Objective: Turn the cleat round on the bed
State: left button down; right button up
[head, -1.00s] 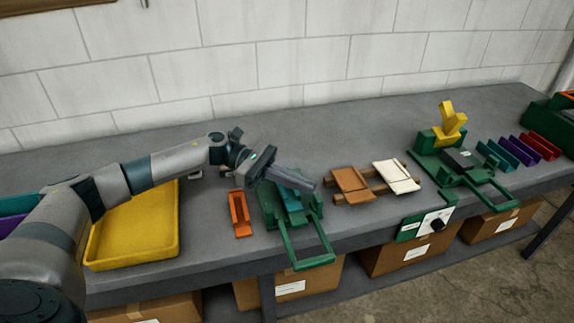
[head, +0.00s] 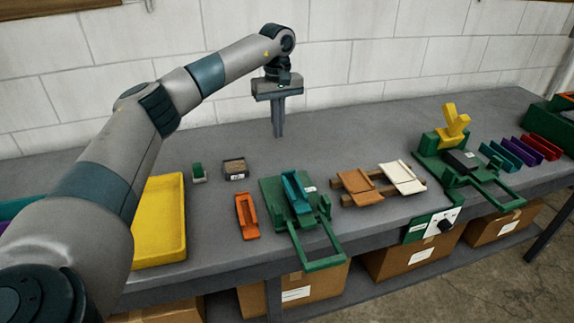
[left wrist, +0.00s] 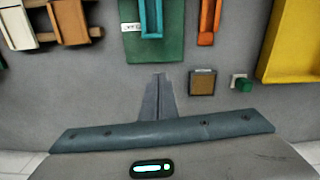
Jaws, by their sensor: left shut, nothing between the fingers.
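A teal channel-shaped cleat (head: 296,192) lies on the green bed (head: 272,193), its length running from back to front. The cleat (left wrist: 151,18) and the bed (left wrist: 173,44) also show at the top of the left wrist view, where the cleat's far end is cut off. My left gripper (head: 278,134) points down above the bench behind the bed, apart from the cleat. Its fingers are shut together and empty, as the left wrist view (left wrist: 158,78) also shows. My right gripper is not in view.
An orange channel (head: 246,215) lies left of the bed, with a small brown block (head: 236,169) and a green block (head: 198,173) behind. A yellow tray (head: 170,225) stands at left. Tan and white plates on rails (head: 360,188) lie right. The back of the bench is clear.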

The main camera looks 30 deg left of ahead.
aim_at(294, 188)
pick_arm(q)
jog(key=shift+f, duration=0.15)
notch_tip(294, 188, down, 9)
jog(key=p, duration=0.4)
jog(key=shift+s+d+f+p, duration=0.15)
jog(key=shift+s+d+p, duration=0.2)
jog(key=shift+d+p, duration=0.2)
jog(key=shift+s+d+f+p, duration=0.1)
jog(key=shift+s+d+p, duration=0.25)
jog(key=shift+d+p, duration=0.2)
jog(key=shift+s+d+f, duration=0.15)
jog(key=shift+s+d, duration=0.3)
jog(key=shift+d, duration=0.15)
